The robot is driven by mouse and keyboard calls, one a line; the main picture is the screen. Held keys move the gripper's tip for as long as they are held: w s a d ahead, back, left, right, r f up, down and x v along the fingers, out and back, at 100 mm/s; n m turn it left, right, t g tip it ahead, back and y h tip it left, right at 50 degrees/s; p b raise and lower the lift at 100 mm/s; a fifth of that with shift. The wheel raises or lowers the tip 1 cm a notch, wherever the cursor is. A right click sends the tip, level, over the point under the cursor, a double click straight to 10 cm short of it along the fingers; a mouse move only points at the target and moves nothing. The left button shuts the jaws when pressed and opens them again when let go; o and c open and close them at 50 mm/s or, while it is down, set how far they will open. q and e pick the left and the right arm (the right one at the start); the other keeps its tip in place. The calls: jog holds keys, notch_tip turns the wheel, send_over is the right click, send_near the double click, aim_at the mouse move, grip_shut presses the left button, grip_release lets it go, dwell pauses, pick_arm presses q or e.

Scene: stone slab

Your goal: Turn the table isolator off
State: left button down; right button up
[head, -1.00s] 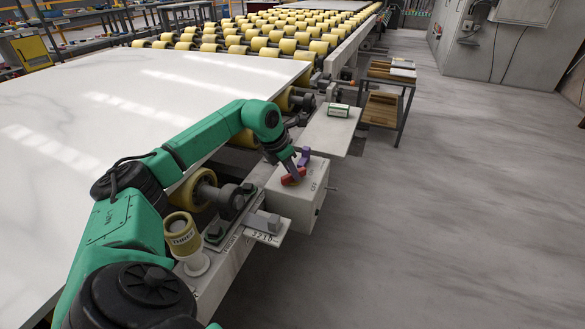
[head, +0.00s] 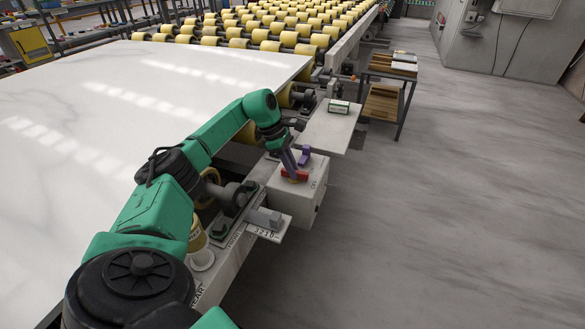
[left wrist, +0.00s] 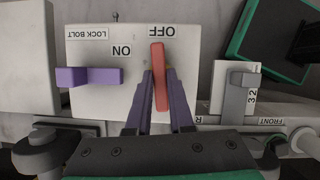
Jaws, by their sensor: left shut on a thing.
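The table isolator is a pale box (head: 306,203) at the edge of the slab table, with a red handle (head: 300,177) on top. In the left wrist view the red handle (left wrist: 160,85) points at the OFF label (left wrist: 161,31), with the ON label (left wrist: 121,51) off to its left. My left gripper (head: 290,168) is shut on the handle; its purple fingers (left wrist: 160,76) lie on both sides of it. A purple lock bolt (head: 304,155) sits beside the handle, next to the LOCK BOLT label (left wrist: 87,34). My right gripper is not in view.
A large white stone slab (head: 110,120) lies left of the box under my left arm. A grey clamp block (head: 265,218) is just in front of the box. A pale shelf plate (head: 325,128) is behind it. The floor at the right is clear.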

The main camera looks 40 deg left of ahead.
pick_arm(q)
jog(key=shift+m, duration=0.6)
jog(key=shift+g, duration=0.3)
jog(key=c, duration=0.8)
grip_release()
jog(key=p+v, duration=0.2)
jog(key=v, duration=1.2)
jog(key=shift+a+r, duration=0.2)
jog(key=shift+r, duration=0.05)
jog(key=shift+f, duration=0.1)
